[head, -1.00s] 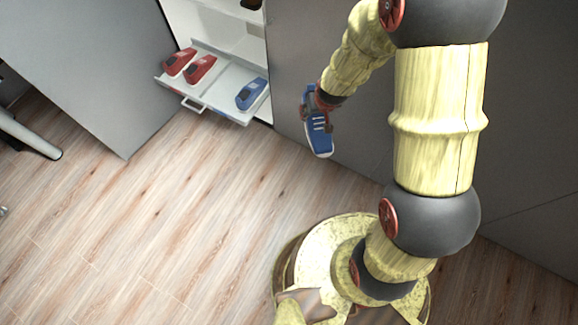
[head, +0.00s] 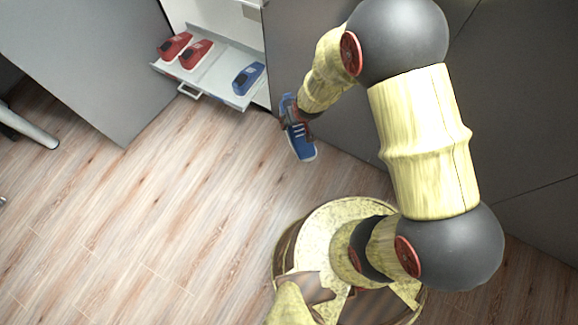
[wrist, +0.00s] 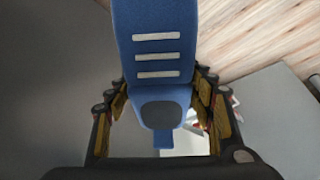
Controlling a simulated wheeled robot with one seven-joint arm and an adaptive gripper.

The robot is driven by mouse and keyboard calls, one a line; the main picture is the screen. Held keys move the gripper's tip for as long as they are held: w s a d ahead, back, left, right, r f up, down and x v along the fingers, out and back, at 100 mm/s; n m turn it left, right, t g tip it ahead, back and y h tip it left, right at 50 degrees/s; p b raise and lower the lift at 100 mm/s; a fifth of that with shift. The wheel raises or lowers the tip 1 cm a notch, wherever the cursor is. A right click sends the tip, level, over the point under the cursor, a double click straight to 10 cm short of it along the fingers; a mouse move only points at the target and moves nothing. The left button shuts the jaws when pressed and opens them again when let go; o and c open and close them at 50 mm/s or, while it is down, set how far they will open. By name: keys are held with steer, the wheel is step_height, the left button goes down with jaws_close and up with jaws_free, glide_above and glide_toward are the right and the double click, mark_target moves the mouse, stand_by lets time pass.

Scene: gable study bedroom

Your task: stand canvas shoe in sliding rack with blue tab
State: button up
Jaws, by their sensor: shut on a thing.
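A blue canvas shoe (head: 301,144) with white lace bars and a pale sole hangs toe down in my gripper (head: 294,117). In the wrist view the shoe (wrist: 156,60) fills the middle, and the gripper (wrist: 158,103) has a finger on each side of it. The pulled-out sliding rack (head: 222,86) is to the left of the gripper, with the shoe apart from it. Two red shoes (head: 174,46) (head: 196,54) stand on the rack's left part, and a blue shoe (head: 248,78) stands on its right part.
An open grey cabinet door (head: 90,70) stands to the left of the rack. A closed grey front (head: 310,45) is right of the opening, close behind my gripper. The wooden floor (head: 150,210) before the rack is clear.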

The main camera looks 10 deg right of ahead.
steer(key=s+a+f+m+b, duration=0.1)
steer(key=s+a+f, duration=0.3)
steer(key=f, duration=0.5)
steer(key=s+a+f+m+h, duration=0.1)
steer(key=s+a+f, duration=0.1)
steer(key=a+f, duration=0.55)
steer(key=s+a+f+m+b, duration=0.1)
steer(key=s+a+f, duration=0.25)
steer(key=f, duration=0.65)
steer(key=s+a+f+m+g+h, duration=0.1)
steer(key=s+f+m, duration=0.3)
steer(key=f+m, duration=0.4)
steer(key=s+f+m+g+h+b, duration=0.1)
steer(key=s+f+m+g+h, duration=0.2)
steer(key=f+m, duration=0.6)
step_height(320, 180, down, 6)
steer(key=shift+s+a+f+g, duration=0.2)
steer(key=shift+s+a+g, duration=0.15)
steer(key=shift+s, duration=0.35)
